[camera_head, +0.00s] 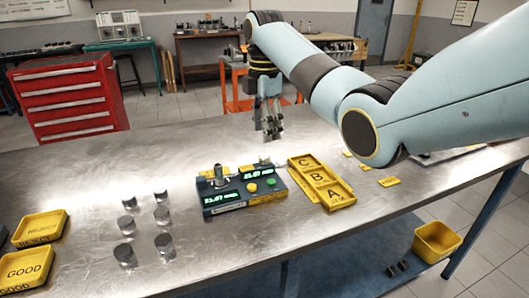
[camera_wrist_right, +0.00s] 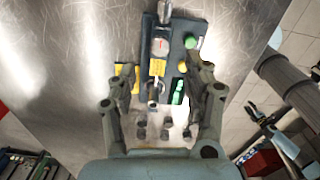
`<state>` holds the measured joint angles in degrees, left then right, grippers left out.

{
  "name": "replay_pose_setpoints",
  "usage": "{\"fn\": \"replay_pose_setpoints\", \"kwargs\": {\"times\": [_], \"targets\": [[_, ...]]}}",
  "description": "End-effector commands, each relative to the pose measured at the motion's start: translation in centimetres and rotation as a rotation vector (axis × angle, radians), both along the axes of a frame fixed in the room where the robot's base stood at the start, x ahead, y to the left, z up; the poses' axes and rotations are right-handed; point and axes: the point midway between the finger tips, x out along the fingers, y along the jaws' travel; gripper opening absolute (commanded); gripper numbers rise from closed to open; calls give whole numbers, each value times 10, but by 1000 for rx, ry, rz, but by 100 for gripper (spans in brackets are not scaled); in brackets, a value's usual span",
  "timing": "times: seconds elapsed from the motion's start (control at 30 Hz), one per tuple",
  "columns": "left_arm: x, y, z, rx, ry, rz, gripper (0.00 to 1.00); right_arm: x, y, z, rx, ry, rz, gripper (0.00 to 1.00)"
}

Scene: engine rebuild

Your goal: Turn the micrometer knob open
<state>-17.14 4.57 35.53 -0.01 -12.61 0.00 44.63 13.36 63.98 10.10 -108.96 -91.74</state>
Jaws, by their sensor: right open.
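The dark blue measuring device (camera_head: 245,198) sits mid-table with lit green displays, a yellow button and a green button. A metal post (camera_head: 219,180) stands at its left, and a small grey knob-like part (camera_head: 264,160) shows at its back edge. My right gripper (camera_head: 270,134) hangs fingers-down above the table behind the device. In the right wrist view the gripper (camera_wrist_right: 162,75) is open and empty, its fingers on both sides of the device (camera_wrist_right: 150,88). A silver barrel (camera_wrist_right: 160,46) lies between them; I cannot tell which part is the micrometer knob. My left gripper is out of view.
Several metal cylinders (camera_head: 124,254) stand left of the device. Yellow trays marked A, B, C (camera_head: 341,199) lie close at its right. Yellow GOOD (camera_head: 27,268) and REWORK-like (camera_head: 40,229) trays sit at the left edge. The front middle of the table is clear.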

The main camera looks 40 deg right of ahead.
Motion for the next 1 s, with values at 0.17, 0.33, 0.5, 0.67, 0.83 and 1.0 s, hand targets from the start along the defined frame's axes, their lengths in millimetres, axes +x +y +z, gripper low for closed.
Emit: {"fn": "replay_pose_setpoints", "kwargs": {"times": [0.17,0.33,0.5,0.67,0.83,1.0], "targets": [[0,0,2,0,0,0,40,-1,0,-38,0,3,-1,51],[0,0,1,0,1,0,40,-1,0,-63,-1,2,-1,51],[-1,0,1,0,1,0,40,-1,0,-74,-1,0,-1,51],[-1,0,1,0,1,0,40,-1,0,-75,-1,-1,-2,51],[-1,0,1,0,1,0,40,-1,0,-75,-1,-1,-2,41],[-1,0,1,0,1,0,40,-1,0,-75,-1,-1,-2,19]]}}
